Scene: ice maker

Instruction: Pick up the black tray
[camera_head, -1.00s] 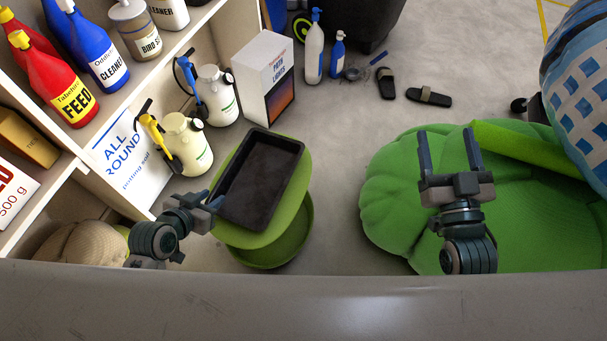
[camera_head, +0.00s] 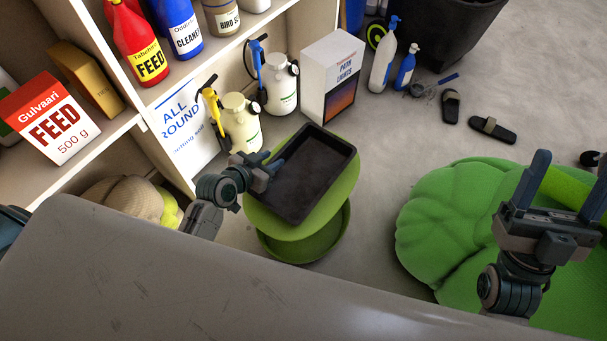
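The black tray (camera_head: 306,173) is a shallow rectangular tray lying tilted in the picture on a round green stand (camera_head: 345,190), which has a lower green shelf (camera_head: 318,243). My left gripper (camera_head: 275,168) is at the tray's left edge, with a finger reaching over the rim. Its other finger is hard to make out, so I cannot tell whether it touches or grips the tray. My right gripper (camera_head: 568,185) is at the right, above the green beanbag, with its two fingers apart and nothing between them.
A shelf unit (camera_head: 150,120) with bottles and a feed box (camera_head: 52,118) stands at the left. Two sprayers (camera_head: 241,125) and a white box (camera_head: 333,75) stand behind the stand. A green beanbag (camera_head: 450,215) lies at the right. Grey floor (camera_head: 400,140) is clear between.

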